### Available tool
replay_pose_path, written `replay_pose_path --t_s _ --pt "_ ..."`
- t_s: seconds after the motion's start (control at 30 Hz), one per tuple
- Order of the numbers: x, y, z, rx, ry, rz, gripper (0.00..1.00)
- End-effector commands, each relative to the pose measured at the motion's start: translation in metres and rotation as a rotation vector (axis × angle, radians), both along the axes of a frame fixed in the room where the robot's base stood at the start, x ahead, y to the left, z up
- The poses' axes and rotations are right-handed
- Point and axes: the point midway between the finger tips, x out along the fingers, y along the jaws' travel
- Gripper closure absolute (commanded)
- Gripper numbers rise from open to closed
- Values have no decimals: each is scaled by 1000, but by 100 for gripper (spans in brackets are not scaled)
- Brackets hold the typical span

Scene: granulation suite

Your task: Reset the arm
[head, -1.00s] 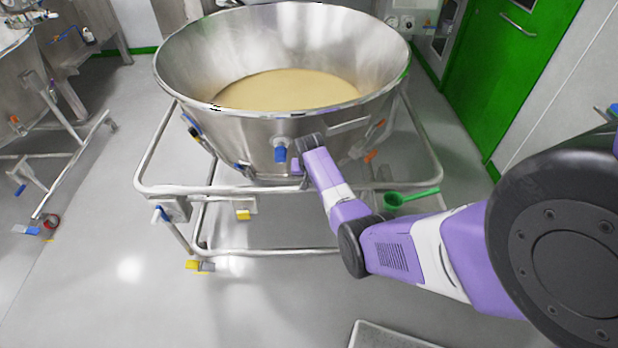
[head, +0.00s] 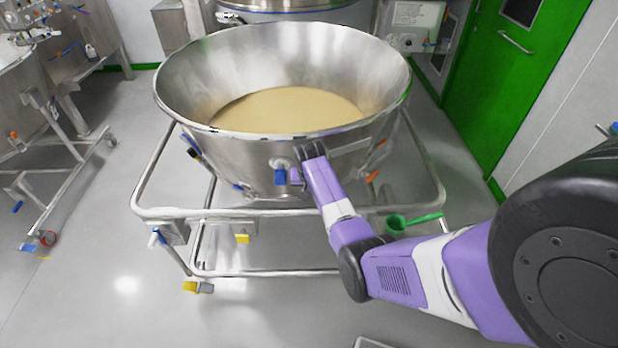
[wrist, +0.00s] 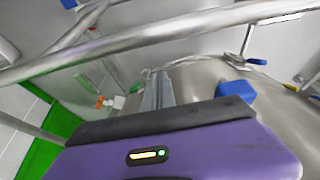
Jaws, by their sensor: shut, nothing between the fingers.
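My arm reaches forward from the right in the head view. My gripper (head: 312,149) is in front of the outer wall of the large steel bowl (head: 235,155), just below its rim. In the wrist view my gripper (wrist: 157,90) shows two grey fingers close together, shut and empty. A blue-handled fitting (head: 280,176) on the bowl wall is just left of the gripper; its blue part (wrist: 236,91) also shows in the wrist view. I cannot tell whether the fingers touch the wall.
The bowl holds beige powder (head: 290,108) and stands in a tubular steel frame (head: 265,273). A green scoop (head: 412,221) is right of my forearm by the frame. More steel equipment (head: 30,100) stands at the left. A green door (head: 515,80) is at the right. Grey floor is open at front left.

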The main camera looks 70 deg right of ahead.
Motion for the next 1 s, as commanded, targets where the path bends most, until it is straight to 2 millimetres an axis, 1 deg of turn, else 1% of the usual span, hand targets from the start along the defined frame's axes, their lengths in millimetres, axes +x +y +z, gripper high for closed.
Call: replay_pose_path --t_s 0.03,0.2,0.4,0.57,0.83,0.93,0.97,1.0 --pt "0 1 10 -5 -4 -1 100" --pt "-3 10 36 -6 -4 1 100" --pt "-8 17 58 -5 -3 -2 100" --pt "-9 20 66 -4 -3 -2 100" --pt "-8 19 67 -8 -3 4 100" --pt "-1 12 71 -45 -28 21 100" --pt "3 7 75 -66 -43 28 100" --pt "10 0 83 -104 -71 39 100"
